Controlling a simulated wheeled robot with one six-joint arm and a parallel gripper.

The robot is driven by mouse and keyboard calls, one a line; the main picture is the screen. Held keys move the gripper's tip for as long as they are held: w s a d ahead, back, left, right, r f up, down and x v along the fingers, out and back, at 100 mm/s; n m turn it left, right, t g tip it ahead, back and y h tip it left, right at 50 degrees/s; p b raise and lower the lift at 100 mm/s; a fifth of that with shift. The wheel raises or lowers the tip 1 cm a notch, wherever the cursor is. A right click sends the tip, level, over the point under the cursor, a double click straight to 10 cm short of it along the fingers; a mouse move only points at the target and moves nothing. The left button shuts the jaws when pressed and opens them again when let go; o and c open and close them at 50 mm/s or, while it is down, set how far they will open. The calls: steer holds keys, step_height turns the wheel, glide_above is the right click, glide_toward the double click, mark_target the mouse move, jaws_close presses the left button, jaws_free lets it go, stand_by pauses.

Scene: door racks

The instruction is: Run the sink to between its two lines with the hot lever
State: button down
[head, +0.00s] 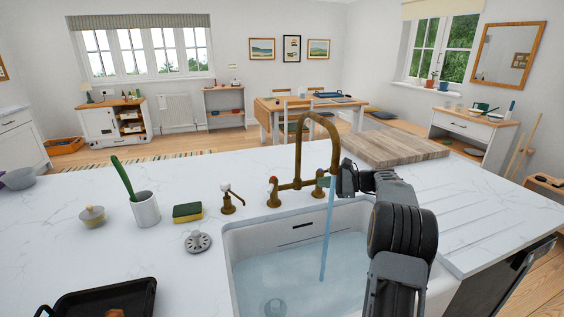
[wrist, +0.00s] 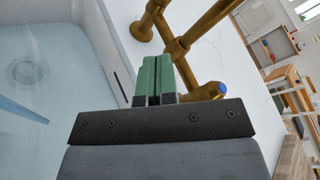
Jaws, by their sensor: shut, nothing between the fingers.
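The white sink (head: 255,235) holds bluish water (head: 300,265), with a pale blue stream (head: 326,235) falling into it from the brass tap (head: 298,150). Dark line marks (head: 303,225) show on the sink's back wall; exactly where the water meets the lower one is hard to tell. The hot lever (head: 272,188), with a red tip, is on the tap's left side. The right lever has a blue tip (wrist: 221,88). My gripper (head: 323,181) is by the tap's right side; its green fingers (wrist: 152,78) are shut and empty beside the brass pipework. Contact cannot be told.
A wooden board (head: 395,147) lies right of the tap. A black tray (head: 105,300) is at front left.

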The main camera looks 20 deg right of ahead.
step_height(320, 180, down, 2)
steer(key=s+m+g+y+p, duration=0.1)
steer(key=s+m+y, duration=0.1)
steer(key=m, duration=0.3)
steer(key=m+p, duration=0.1)
steer(key=p, duration=0.1)
glide_toward(272, 185)
steer(key=w+a+f, duration=0.2)
steer(key=a+f, duration=0.1)
steer(key=a, duration=0.1)
steer(key=shift+w+a+r+g+y, duration=0.15)
steer(key=shift+w+a, duration=0.1)
steer(key=shift+a, duration=0.2)
steer(key=shift+w+a+r+g+y, duration=0.15)
steer(key=shift+w+a, duration=0.15)
steer(key=shift+a, duration=0.15)
